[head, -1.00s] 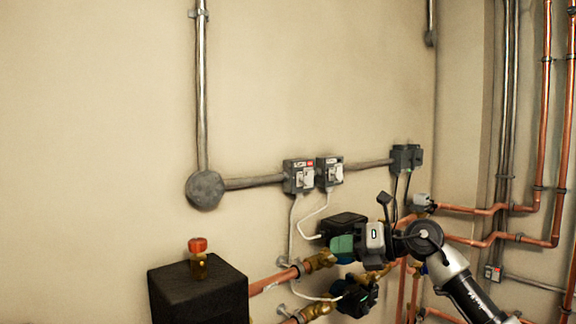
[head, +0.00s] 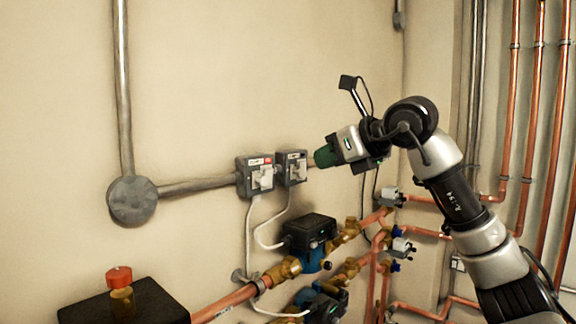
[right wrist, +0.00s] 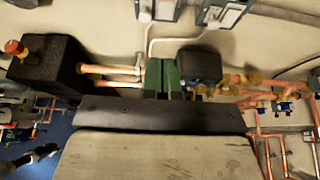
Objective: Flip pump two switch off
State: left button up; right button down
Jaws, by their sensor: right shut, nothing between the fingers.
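Two grey switch boxes with pale switch levers are mounted side by side on the wall. The left switch box (head: 255,176) has a red mark on its label; the right switch box (head: 291,168) stands close beside it. I cannot read which is pump two. Both are cut off at the top edge of the right wrist view, the left one (right wrist: 158,9) and the right one (right wrist: 223,12). My right gripper (head: 321,157) is just right of the right box in the head view, its green fingers (right wrist: 162,76) shut and empty. I cannot tell whether it touches anything. My left gripper is out of view.
Below the switches are a black-topped pump (head: 309,229) and a second pump (head: 322,305) on copper pipes. A black box (head: 145,305) with an amber, red-capped fitting (head: 120,290) is at lower left. A conduit (head: 200,186) runs left to a round junction box (head: 132,201).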

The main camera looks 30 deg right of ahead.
jog(key=p, duration=0.3)
send_near(267, 170)
notch_tip(267, 170, down, 4)
jog(key=w, duration=0.3)
jog(key=w+a+p, duration=0.1)
jog(key=w, duration=0.1)
jog(key=shift+w+a+r+p, duration=0.2)
jog(key=shift+a+p, duration=0.15)
jog(key=shift+p, duration=0.05)
jog(key=shift+w+a, duration=0.15)
jog(key=shift+w, duration=0.15)
jog(key=p, duration=0.2)
jog(key=shift+w+r+p, duration=0.35)
jog(key=shift+r, duration=0.05)
jog(key=shift+a+f+g, duration=0.1)
jog(key=shift+f+g, duration=0.2)
